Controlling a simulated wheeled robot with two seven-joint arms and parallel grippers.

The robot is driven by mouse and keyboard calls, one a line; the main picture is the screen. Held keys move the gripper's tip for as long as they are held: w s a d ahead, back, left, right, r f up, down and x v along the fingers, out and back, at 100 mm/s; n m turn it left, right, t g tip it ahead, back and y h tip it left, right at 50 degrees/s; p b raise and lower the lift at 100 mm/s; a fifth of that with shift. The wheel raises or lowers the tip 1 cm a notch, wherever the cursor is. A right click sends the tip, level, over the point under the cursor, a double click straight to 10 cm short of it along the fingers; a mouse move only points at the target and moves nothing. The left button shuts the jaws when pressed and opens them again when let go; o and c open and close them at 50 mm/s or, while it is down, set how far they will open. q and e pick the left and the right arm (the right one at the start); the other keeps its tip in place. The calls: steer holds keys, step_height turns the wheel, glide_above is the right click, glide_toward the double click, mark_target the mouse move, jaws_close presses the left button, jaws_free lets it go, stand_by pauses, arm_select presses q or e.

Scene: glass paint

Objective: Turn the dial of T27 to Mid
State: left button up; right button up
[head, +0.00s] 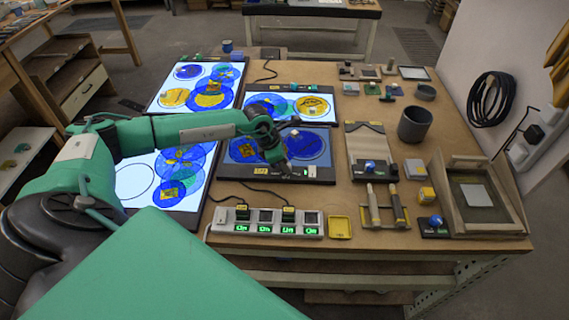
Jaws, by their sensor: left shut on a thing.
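My left arm reaches in from the left over the light panels. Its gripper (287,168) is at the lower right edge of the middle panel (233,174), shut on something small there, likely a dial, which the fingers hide. This panel looks dimmer than the others and carries blue and yellow glass discs. I cannot read a T27 label or the dial's setting. My right gripper is not in view.
Brighter panels lie behind (324,117) and to the left (131,181). A power strip (265,231) with green "On" displays is in front. A yellow tray (341,227), a dark cup (414,123) and a wooden frame (483,219) stand to the right.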

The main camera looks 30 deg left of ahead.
arm_select(q)
steer(key=n+b, duration=0.1)
steer(key=n, duration=0.1)
steer(key=n+t+y+b, duration=0.1)
steer(key=n+b, duration=0.1)
steer(key=shift+d+f+n, duration=0.15)
steer(key=shift+f+n, duration=0.05)
steer(key=shift+n, duration=0.1)
steer(key=n+y+b, duration=0.1)
steer(key=n+b, duration=0.1)
steer(key=shift+b, duration=0.4)
steer(key=shift+r+n+t+y+b, duration=0.15)
steer(key=shift+n+y+b, duration=0.15)
steer(key=shift+n+b, duration=0.4)
steer(key=shift+r+n+t+y+b, duration=0.15)
steer(key=shift+n+y+b, duration=0.25)
steer(key=shift+n, duration=0.4)
steer(key=o, duration=1)
